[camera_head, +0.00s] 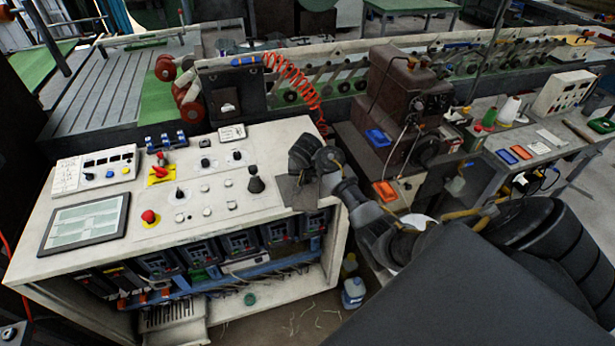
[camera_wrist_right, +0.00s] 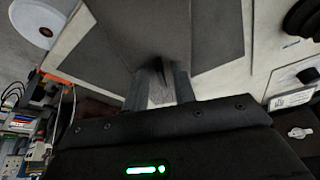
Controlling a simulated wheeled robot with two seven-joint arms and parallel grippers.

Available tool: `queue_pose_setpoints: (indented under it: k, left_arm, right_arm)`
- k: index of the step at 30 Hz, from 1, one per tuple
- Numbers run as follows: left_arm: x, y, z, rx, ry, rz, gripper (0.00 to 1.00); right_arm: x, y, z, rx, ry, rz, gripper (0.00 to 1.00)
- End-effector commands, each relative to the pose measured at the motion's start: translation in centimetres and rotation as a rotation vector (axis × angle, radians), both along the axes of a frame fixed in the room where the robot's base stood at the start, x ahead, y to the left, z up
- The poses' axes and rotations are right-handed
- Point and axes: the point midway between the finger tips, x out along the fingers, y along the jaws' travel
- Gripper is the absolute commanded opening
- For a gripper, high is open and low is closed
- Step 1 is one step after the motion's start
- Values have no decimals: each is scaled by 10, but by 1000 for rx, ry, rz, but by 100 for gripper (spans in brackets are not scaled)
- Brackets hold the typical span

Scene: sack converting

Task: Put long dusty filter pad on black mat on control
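A dark grey mat (camera_head: 302,192) lies at the right end of the white control console top. It also shows in the right wrist view as a large dark grey sheet (camera_wrist_right: 212,32). My right gripper (camera_head: 300,172) is over this mat, pointing down at it. In the right wrist view its two fingers (camera_wrist_right: 158,85) stand apart, with a pale, rough-looking strip between them. I cannot tell whether this strip is the filter pad or the surface behind. A dark patch shows at the fingertips. No separate filter pad can be made out in the head view. My left gripper is out of view.
The console top (camera_head: 228,215) carries a tablet-like screen (camera_head: 85,222), a red button (camera_head: 149,217), a black joystick (camera_head: 256,180) and several knobs left of the mat. The console's right edge is close to the mat. A bench (camera_head: 540,142) stands at the right.

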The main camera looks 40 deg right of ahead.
Motion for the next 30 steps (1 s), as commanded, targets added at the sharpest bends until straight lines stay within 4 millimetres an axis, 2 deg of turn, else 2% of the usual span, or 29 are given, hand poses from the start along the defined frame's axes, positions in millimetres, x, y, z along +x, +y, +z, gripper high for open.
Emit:
queue_pose_setpoints:
  k: [8,11,21,24,30]
  left_arm:
    - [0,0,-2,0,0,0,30]
    - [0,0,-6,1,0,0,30]
    - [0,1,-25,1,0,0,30]
    - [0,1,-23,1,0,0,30]
    - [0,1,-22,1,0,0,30]
  right_arm:
    - [-1,3,7,1,-3,1,26]
    - [-4,7,20,2,-6,1,26]
    - [-25,24,85,1,-7,0,26]
    - [-30,27,101,0,-3,1,26]
    - [-34,31,113,1,-1,0,26]
